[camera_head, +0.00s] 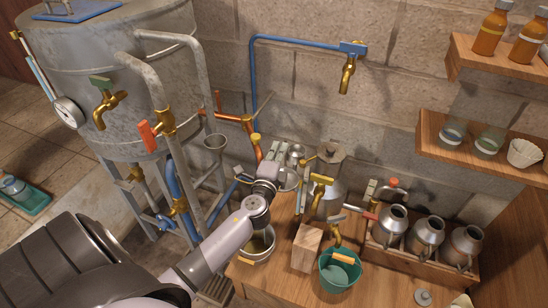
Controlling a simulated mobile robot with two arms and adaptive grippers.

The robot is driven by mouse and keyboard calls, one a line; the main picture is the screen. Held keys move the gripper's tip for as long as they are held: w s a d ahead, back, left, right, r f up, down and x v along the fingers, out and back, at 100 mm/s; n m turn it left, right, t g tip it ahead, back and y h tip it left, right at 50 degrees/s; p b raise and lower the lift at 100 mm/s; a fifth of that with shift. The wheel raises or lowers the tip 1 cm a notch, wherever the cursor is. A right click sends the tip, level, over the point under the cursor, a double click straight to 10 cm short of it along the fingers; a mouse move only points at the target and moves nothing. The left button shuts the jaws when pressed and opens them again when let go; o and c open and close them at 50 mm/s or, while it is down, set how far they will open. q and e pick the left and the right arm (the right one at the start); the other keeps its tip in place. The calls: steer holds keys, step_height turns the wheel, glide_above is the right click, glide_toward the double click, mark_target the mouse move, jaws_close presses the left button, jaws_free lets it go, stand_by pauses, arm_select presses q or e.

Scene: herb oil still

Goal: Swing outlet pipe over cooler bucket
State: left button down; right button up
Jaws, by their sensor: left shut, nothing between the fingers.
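A copper-coloured pipe (232,117) with a brass joint runs right from near the steel still, and its orange end (257,148) hangs down just left of my left gripper. I take it for the outlet pipe. My left gripper (284,153) is shut and empty, among metal fittings above the wooden bench; whether it touches any of them I cannot tell. A teal bucket (338,278) with a wooden grip stands at the bench's front, right of my forearm. A metal pail (264,248) is partly hidden behind the forearm. Which one is the cooler bucket is unclear. My right gripper is not in view.
The large steel still (135,115) stands left, with brass taps. A blue pipe with a brass tap (348,75) is on the wall. A wooden block (306,248), a metal canister (330,170) and a crate (415,270) of metal cans crowd the bench (385,292). Shelves hold bottles above right.

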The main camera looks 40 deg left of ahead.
mark_target(253, 138)
arm_select(q)
steer(key=a+p, duration=0.1)
steer(key=a, duration=0.3)
steer(key=shift+w, duration=0.1)
stand_by(0.3)
